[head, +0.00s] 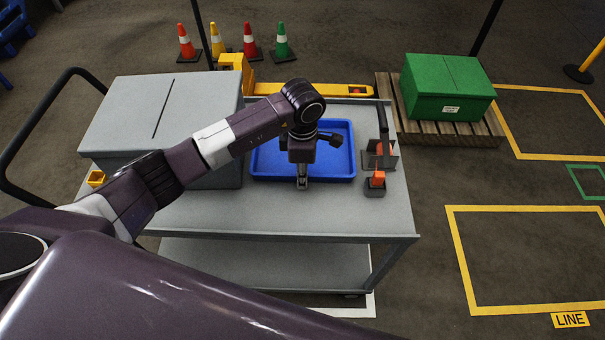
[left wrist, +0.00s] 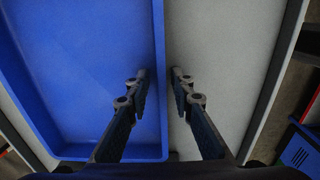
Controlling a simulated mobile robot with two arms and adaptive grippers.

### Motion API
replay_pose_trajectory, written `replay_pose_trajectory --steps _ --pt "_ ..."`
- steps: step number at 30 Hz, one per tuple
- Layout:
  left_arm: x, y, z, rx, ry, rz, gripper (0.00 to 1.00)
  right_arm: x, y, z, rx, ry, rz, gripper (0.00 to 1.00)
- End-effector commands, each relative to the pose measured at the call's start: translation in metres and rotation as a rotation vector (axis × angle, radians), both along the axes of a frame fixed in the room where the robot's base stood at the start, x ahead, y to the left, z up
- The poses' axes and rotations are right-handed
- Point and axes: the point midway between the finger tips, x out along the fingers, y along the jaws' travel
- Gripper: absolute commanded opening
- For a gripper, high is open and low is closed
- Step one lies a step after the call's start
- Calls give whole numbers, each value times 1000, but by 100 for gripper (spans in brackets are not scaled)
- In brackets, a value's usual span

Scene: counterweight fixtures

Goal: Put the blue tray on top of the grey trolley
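The blue tray (head: 340,166) appears to lie flat on the top of the grey trolley (head: 270,215), right of a grey box. My left gripper (head: 302,184) points down at the tray's near side. In the left wrist view my left gripper (left wrist: 160,74) is open. One finger is over the inside of the blue tray (left wrist: 80,70) and the other is over the trolley top (left wrist: 225,60). The tray's rim runs between the fingertips, with a visible gap on the outer side. My right gripper is not in view.
The grey slotted box (head: 160,120) fills the trolley's left side. Small orange items (head: 377,180) stand right of the tray. A green box (head: 447,87) sits on a wooden pallet (head: 440,132) at the right. Several cones (head: 250,45) stand behind. The trolley's front strip is clear.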

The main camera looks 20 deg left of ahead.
Motion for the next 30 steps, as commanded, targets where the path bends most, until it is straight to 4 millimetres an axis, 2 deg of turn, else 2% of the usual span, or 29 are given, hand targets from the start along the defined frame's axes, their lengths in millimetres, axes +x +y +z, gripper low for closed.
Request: replay_pose_trajectory --steps 5,8,15,21,25,30 --pt "0 0 5 -1 1 0 22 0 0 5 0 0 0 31" --pt "1 0 16 0 -5 -2 22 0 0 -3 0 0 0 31" --pt "1 0 68 0 -7 -1 22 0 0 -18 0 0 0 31" --pt "-1 -1 104 0 -4 -1 22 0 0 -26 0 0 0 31" --pt "-2 -1 117 -1 -1 0 22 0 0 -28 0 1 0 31" --pt "-3 -1 123 0 0 0 22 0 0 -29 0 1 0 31"
